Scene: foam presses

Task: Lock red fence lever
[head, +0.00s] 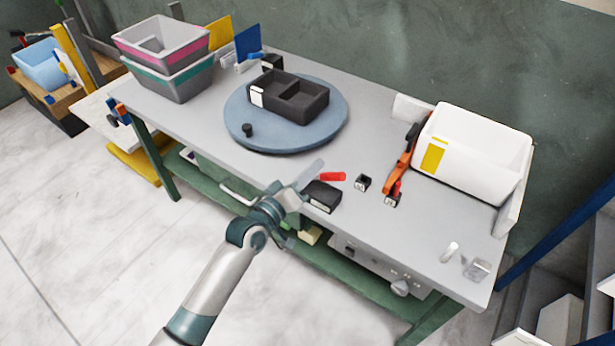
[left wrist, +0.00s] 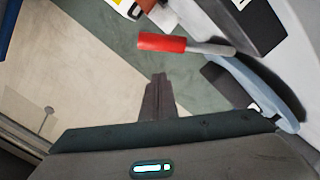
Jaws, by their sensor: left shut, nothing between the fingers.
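The red fence lever (head: 332,177) is at the front edge of the grey bench, beside a small dark block (head: 323,196). In the left wrist view the red lever handle (left wrist: 163,43) lies nearly level, with a grey rod running right from it. My left gripper (head: 292,197) is just left of the lever and block, at the bench's front edge. In the left wrist view its dark fingers (left wrist: 158,97) are together and empty, apart from the handle in the picture. Whether the lever is locked cannot be told. My right gripper is not in view.
A blue-grey round turntable (head: 240,128) carries a black divided tray (head: 318,101). An orange clamp-like tool (head: 404,158) and a white bin (head: 480,135) stand to the right. Stacked grey bins (head: 180,88) stand at the back left. The bench's front right is mostly clear.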

